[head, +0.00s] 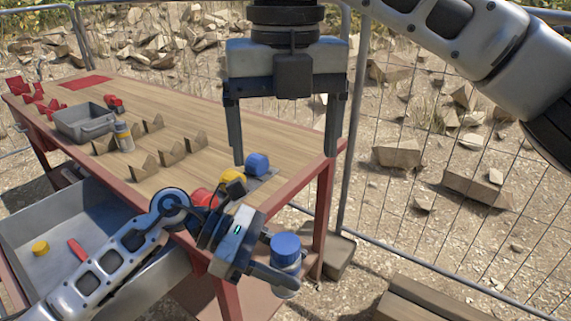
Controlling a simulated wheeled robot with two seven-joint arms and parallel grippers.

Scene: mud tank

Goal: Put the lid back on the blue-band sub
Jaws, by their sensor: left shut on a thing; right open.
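My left gripper (275,272) is shut on a short upright cylinder with a blue upper part (286,246) and a pale grey lower part, held out past the table's front right corner. It looks like the blue-band sub; I cannot tell its top details. A blue lid-like piece (257,163) sits at the table's right end, beside a yellow piece (233,177) and a red piece (201,196), partly hidden by my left arm. My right gripper (285,160) is open, pointing down, its fingers apart on either side of the blue piece in the picture.
The wooden table (195,112) carries several brown notched stands (145,164), a yellow-banded cylinder (123,137) and a grey bin (84,122). A large grey tank (25,220) below holds a yellow piece (40,247) and a red piece (77,249). A mesh fence (430,130) runs behind.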

